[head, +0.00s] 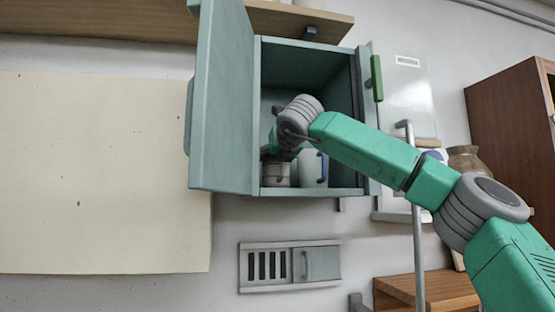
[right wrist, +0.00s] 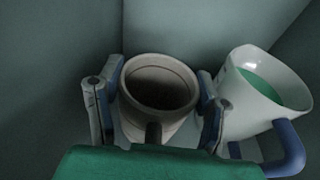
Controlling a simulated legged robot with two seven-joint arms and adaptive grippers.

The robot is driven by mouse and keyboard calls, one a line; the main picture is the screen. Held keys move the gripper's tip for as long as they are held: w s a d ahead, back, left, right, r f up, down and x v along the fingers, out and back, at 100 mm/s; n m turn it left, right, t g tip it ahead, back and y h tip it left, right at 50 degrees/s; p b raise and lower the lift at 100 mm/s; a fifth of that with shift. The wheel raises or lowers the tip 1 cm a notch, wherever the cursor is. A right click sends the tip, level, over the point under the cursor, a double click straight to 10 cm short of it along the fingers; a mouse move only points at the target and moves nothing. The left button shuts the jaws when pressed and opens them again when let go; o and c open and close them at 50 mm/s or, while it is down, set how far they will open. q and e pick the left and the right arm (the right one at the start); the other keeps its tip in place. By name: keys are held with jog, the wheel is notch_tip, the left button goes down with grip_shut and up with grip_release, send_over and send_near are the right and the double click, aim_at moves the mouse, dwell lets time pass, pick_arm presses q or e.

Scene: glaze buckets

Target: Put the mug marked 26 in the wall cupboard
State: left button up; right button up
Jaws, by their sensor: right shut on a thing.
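The open wall cupboard (head: 230,110) is grey-green, with its door swung out to the left. My right gripper (head: 280,152) reaches inside it, low down. In the right wrist view the gripper (right wrist: 155,108) has one finger on each side of a pale mug (right wrist: 160,85) with a dark inside, and is shut on it. The mug (head: 276,175) is upright at the cupboard floor in the head view; whether it touches the floor is unclear. No number is readable on it. My left gripper is not in view.
A white mug (head: 312,168) with a blue handle stands close to the right of the held mug; its inside is green in the right wrist view (right wrist: 265,95). The cupboard's side walls are near. A brown vase (head: 468,160) stands outside, at the right.

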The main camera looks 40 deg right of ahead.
jog(key=shift+s+a+r, duration=0.15)
jog(key=shift+s+a, duration=0.1)
jog(key=shift+a, duration=0.15)
jog(key=shift+a+r, duration=0.1)
jog(key=shift+a, duration=0.45)
jog(key=shift+d+f+b, duration=0.1)
jog(key=shift+f+b, duration=0.15)
jog(key=shift+b, duration=0.05)
jog(key=o, duration=1.3)
jog(key=shift+w+d+f, duration=0.1)
jog(key=shift+d, duration=0.05)
jog(key=shift+w+d+f, duration=0.1)
jog(key=shift+d+f, duration=0.05)
jog(key=shift+d, duration=0.55)
jog(key=shift+r+p, duration=0.35)
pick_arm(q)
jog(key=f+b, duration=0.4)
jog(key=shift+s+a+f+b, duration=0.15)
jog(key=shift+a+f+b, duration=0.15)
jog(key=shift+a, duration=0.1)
pick_arm(e)
jog(key=v, duration=1.2)
jog(key=shift+a, duration=0.2)
jog(key=shift+a, duration=0.1)
